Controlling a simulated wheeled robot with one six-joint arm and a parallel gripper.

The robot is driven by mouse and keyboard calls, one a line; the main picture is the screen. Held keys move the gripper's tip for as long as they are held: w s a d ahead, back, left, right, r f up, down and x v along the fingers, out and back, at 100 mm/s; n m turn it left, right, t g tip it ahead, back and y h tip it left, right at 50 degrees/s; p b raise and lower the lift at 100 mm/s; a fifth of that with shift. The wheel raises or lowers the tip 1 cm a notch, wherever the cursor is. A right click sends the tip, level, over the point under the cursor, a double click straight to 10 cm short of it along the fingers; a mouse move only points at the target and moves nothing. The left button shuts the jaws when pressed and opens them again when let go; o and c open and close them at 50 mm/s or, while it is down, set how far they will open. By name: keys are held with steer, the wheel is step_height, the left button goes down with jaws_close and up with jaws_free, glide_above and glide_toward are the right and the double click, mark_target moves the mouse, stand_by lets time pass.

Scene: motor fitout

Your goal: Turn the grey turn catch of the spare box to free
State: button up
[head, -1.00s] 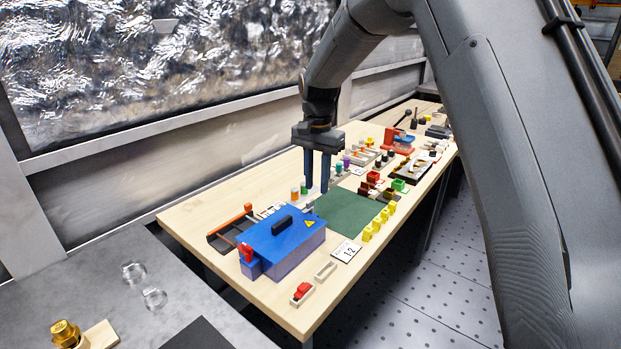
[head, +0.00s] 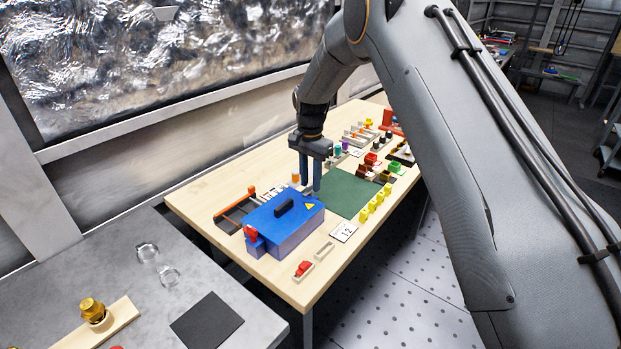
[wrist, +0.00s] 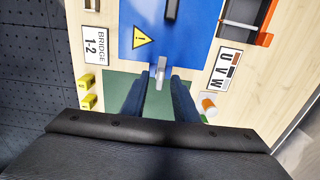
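The spare box is the blue box (head: 268,229) with a black handle, a yellow warning sign and a red part at its near left end. It also shows in the wrist view (wrist: 190,45). The grey turn catch (wrist: 160,72) sits at the box edge beside the warning sign and points away from the lid. It cannot be made out in the head view. My gripper (head: 310,191) is at the box's far end, pointing down. In the wrist view my gripper (wrist: 160,82) is open, one finger either side of the catch, with gaps visible.
A green mat (head: 348,193) lies beyond the box. Yellow blocks (head: 371,205) and a "BRIDGE 1-2" card (wrist: 94,46) lie to one side. A U V W card (wrist: 225,69), an orange-capped piece (wrist: 208,104) and a dark tray (head: 235,213) lie on the other.

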steer(key=shift+c, duration=0.2)
jaws_close()
steer(key=shift+f+n, duration=0.1)
steer(key=shift+n, duration=0.2)
steer(key=n+b, duration=0.3)
steer(key=shift+n, duration=0.3)
steer(key=n+b, duration=0.1)
steer(key=n, duration=0.2)
steer(key=shift+n+b, duration=0.3)
steer(key=n+b, duration=0.2)
steer(key=n, duration=0.3)
steer(key=n+b, duration=0.1)
steer(key=n, duration=0.4)
